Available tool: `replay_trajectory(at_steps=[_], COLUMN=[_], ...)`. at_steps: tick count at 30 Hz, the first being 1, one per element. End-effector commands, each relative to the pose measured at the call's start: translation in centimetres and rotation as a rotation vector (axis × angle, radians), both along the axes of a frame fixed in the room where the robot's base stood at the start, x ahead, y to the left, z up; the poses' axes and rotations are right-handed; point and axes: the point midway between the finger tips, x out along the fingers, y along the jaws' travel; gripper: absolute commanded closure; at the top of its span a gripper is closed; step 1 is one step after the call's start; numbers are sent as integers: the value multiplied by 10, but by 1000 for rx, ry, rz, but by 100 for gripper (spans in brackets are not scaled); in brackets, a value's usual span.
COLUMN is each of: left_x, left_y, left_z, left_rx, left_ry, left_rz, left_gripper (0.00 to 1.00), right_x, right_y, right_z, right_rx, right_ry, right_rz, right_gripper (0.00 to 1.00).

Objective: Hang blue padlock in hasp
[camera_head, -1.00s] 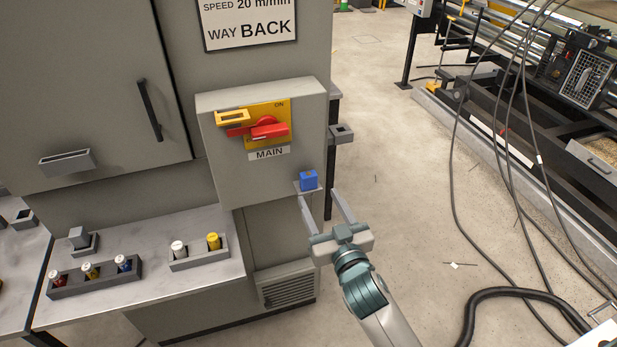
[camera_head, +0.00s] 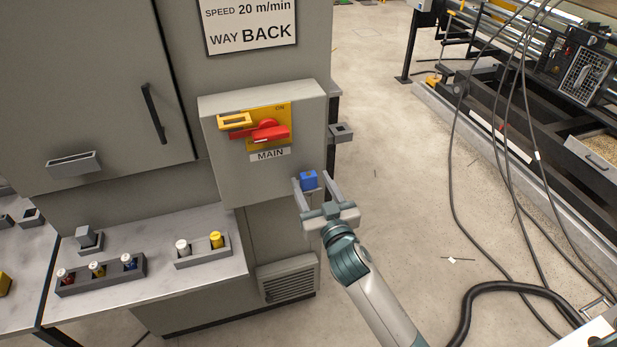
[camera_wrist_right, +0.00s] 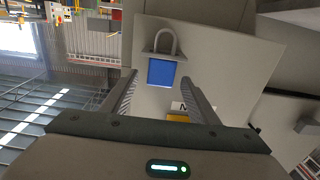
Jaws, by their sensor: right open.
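The blue padlock (camera_head: 308,180) sits on a small grey ledge at the lower right of the grey switch box (camera_head: 228,176). My right gripper (camera_head: 313,181) is open, with one finger on each side of the padlock as seen from the head. In the right wrist view, the blue body (camera_wrist_right: 161,73) shows between the open fingers, with gaps on both sides, and a grey loop (camera_wrist_right: 167,37) shows above it. A yellow slotted piece (camera_head: 235,121), possibly the hasp, is beside the red switch handle (camera_head: 262,133). My left gripper is out of view.
A shelf (camera_head: 200,278) at lower left holds trays with several small coloured items. Open floor lies to the right, with hanging cables (camera_head: 455,160) farther off.

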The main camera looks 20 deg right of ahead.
Motion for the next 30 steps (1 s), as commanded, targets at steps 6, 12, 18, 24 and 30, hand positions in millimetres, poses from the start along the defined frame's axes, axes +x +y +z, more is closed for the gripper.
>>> replay_trajectory(at_steps=[6, 12, 18, 24, 30], left_x=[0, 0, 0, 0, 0], left_y=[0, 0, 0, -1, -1], left_z=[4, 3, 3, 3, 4], left_rx=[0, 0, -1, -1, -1], left_ry=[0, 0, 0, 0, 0], left_rz=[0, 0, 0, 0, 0], left_gripper=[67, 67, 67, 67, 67], right_x=[11, 11, 11, 10, 10], right_y=[1, 1, 1, 1, 1], right_z=[-1, -1, -1, -1, -1], right_rx=[0, 0, 0, 0, 0], right_ry=[0, 0, 0, 1, 0], right_rz=[1, 1, 1, 1, 1], right_gripper=[45, 45, 45, 88, 92])
